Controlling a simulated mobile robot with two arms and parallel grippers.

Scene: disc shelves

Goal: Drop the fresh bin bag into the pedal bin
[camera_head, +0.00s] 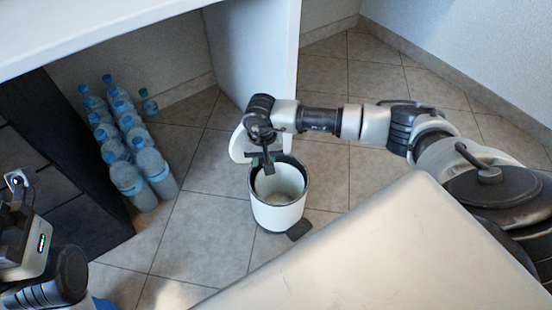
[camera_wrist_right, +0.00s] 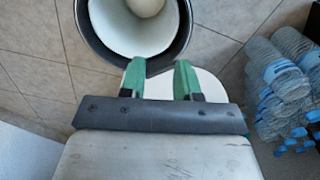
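The white pedal bin (camera_head: 278,216) stands on the tiled floor with its dark rim and its lid (camera_head: 240,146) raised. My right gripper (camera_head: 262,166) is over the back of the bin's mouth. In the right wrist view its green fingertips (camera_wrist_right: 160,72) are apart with nothing between them, near the bin's dark rim (camera_wrist_right: 95,45). Inside the bin, a pale rounded shape (camera_wrist_right: 146,5) shows at the top edge of the wrist view; I cannot tell whether it is the bin bag. Part of my left arm shows at the left edge, its fingers not clear.
Several clear water bottles with blue caps (camera_head: 128,178) stand left of the bin; they also show in the wrist view (camera_wrist_right: 275,75). A dark cabinet (camera_head: 50,180) and a white counter (camera_head: 110,22) are at the left. A black pedal (camera_head: 299,229) juts from the bin's front.

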